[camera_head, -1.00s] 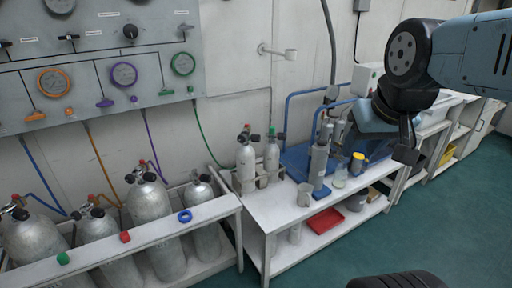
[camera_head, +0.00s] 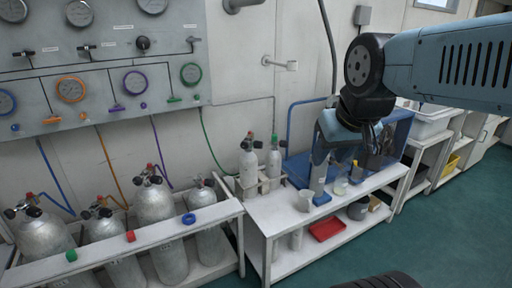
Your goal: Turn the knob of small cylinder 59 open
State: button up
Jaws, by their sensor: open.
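Two small grey cylinders stand upright side by side in a holder (camera_head: 262,186) at the left end of the white bench. The left small cylinder (camera_head: 249,165) has a dark valve with a red part on top. The right small cylinder (camera_head: 274,164) has a green knob on top. Their numbers are too small to read, so I cannot tell which is 59. My gripper (camera_head: 374,142) hangs below my arm, over the bench and well to the right of both cylinders, touching neither. It is open; its fingertips are small and dark against the clutter behind.
A grey device on a blue base (camera_head: 320,180), a cup (camera_head: 305,200) and a red tray (camera_head: 327,230) are on the bench and its shelf. Large cylinders (camera_head: 155,207) stand behind a rail at left, under the gauge panel (camera_head: 105,60).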

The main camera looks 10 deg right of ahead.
aim_at(258, 145)
jog(key=u, duration=0.05)
jog(key=i, duration=1)
jog(key=z, duration=0.05)
